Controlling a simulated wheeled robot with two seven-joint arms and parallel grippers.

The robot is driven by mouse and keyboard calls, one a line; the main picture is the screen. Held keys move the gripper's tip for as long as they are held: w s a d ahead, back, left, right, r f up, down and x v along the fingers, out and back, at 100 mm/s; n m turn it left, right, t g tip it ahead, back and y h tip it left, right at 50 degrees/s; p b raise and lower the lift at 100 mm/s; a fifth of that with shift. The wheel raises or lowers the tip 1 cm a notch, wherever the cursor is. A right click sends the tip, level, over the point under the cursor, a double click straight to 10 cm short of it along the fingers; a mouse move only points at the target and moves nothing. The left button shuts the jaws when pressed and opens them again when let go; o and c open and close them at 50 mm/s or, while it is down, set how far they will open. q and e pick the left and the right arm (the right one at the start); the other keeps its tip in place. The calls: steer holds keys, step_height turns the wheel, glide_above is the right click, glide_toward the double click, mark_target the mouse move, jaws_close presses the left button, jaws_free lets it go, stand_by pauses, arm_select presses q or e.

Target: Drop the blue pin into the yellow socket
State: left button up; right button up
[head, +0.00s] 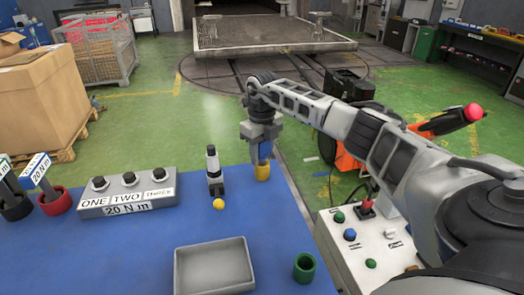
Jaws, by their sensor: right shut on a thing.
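My right gripper (263,156) reaches in from the right and points down at the far right part of the blue table. It is shut on the blue pin (265,150), which shows as a strip of blue between the fingers. The yellow socket (262,174) stands on the table directly below the gripper. The pin's lower end meets the socket's top edge in the picture; I cannot tell whether it is inside the socket or just above it. The fingers hide much of the pin. My left gripper is not in view.
A three-knob box (128,195) and a red holder (57,203) stand left. A control box (365,245) is at right.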

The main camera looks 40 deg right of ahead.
steer(key=shift+f+b, duration=0.85)
steer(key=shift+f, duration=0.6)
steer(key=o, duration=1.2)
step_height(320, 180, up, 16)
steer(key=shift+b, duration=0.4)
